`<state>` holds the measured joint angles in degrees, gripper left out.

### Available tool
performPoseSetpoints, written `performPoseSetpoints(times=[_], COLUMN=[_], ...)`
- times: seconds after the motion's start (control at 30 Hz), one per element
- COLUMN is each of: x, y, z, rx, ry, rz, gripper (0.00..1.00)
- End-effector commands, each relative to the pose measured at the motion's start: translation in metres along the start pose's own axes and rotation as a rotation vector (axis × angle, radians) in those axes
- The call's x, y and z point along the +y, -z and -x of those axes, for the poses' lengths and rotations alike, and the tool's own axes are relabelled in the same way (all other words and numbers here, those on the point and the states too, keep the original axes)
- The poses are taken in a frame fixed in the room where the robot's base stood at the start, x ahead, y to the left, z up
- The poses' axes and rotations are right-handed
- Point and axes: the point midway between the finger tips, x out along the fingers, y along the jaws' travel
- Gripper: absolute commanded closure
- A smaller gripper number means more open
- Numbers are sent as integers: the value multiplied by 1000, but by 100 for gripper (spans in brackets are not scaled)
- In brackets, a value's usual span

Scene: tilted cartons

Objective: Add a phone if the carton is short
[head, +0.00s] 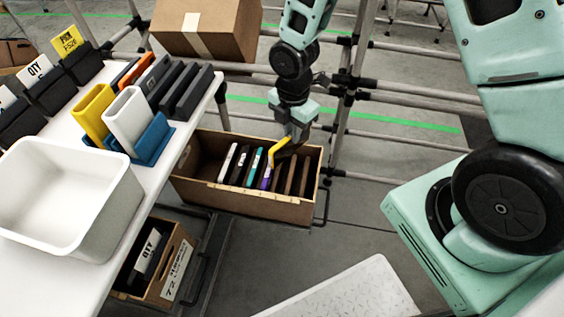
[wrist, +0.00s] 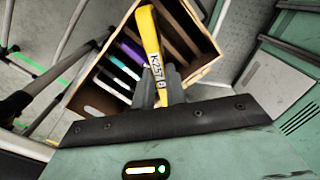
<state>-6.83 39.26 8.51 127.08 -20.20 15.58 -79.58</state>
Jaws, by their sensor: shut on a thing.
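An open brown carton (head: 240,203) stands tilted beside the white table. Several thin phones stand in its left and middle part, among them a white one (head: 228,160), a teal one (head: 253,166) and a purple one (head: 266,178). Brown dividers with empty-looking slots fill the right part. My gripper (head: 295,138) is over the carton, shut on a slim yellow phone (head: 279,146). In the wrist view the yellow phone (wrist: 150,50) shows a printed code, and the carton (wrist: 195,30) lies behind it. Whether the phone's lower end is inside a slot, I cannot tell.
The white table (head: 95,255) carries a white bin (head: 70,200), yellow and white cases, a blue holder (head: 152,140) and black cases. A lower carton (head: 175,265) holds a QTY card. Metal rails and a closed carton (head: 225,30) stand behind.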

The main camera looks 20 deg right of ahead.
Motion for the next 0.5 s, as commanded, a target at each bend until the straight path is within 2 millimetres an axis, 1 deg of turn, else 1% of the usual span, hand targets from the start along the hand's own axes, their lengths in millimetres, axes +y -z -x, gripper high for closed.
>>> performPoseSetpoints(times=[0.03,0.1,0.2,0.33,0.5], x=[2,4,6,7,7], y=[7,14,21,25,26], z=[-22,-32,-40,-43,-45], rx=[0,-1,-4,-5,-6], ry=[-4,-7,-11,-13,-13], rz=[129,286,441,537,555], gripper=[100,100,100,100,100])
